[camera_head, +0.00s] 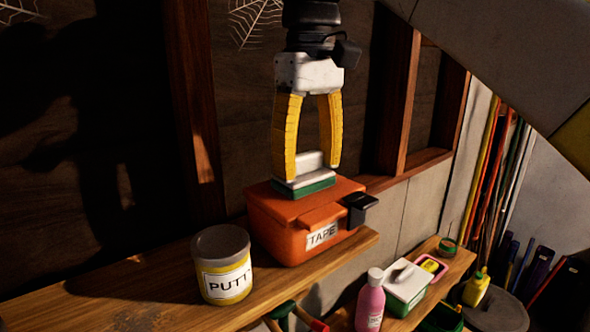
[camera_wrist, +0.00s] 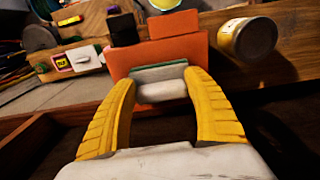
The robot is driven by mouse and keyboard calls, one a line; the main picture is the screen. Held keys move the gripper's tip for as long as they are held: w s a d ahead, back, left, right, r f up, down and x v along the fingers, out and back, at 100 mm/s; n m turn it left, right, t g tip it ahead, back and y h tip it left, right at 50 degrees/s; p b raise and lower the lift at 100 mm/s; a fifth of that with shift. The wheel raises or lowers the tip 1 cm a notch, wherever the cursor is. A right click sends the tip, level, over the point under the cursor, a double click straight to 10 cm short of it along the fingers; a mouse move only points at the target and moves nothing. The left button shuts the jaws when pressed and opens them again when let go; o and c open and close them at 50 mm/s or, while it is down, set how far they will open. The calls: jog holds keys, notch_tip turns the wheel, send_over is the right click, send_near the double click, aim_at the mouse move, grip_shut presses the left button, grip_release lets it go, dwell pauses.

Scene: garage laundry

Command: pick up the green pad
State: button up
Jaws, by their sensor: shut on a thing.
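The green pad (camera_head: 314,187) is a flat green layer under a white block-like top, over the lid of the orange box (camera_head: 275,235) labelled TAPE. I cannot tell whether it touches the lid. My gripper (camera_head: 310,172) comes straight down from above, its yellow fingers shut on the pad from both sides. In the wrist view, the pad (camera_wrist: 158,72) sits between the fingertips of my gripper (camera_wrist: 160,88), with its white part towards me. The fingers hide parts of its ends.
A PUTTY can (camera_head: 226,285) stands left of the box on the wooden shelf (camera_head: 140,307). A black block (camera_head: 360,207) is at the box's right. A pink bottle (camera_head: 370,302) and a white-and-green item (camera_head: 408,280) stand lower right. Wooden studs (camera_head: 397,100) rise behind.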

aim_at(308, 155)
jog(key=shift+r, duration=0.1)
notch_tip(308, 155, up, 4)
jog(key=shift+f, duration=0.1)
jog(key=s+d+r, duration=0.5)
jog(key=d+r, duration=0.2)
jog(key=d, duration=0.3)
jog(key=shift+s+d, duration=0.15)
jog(key=shift+d, duration=0.05)
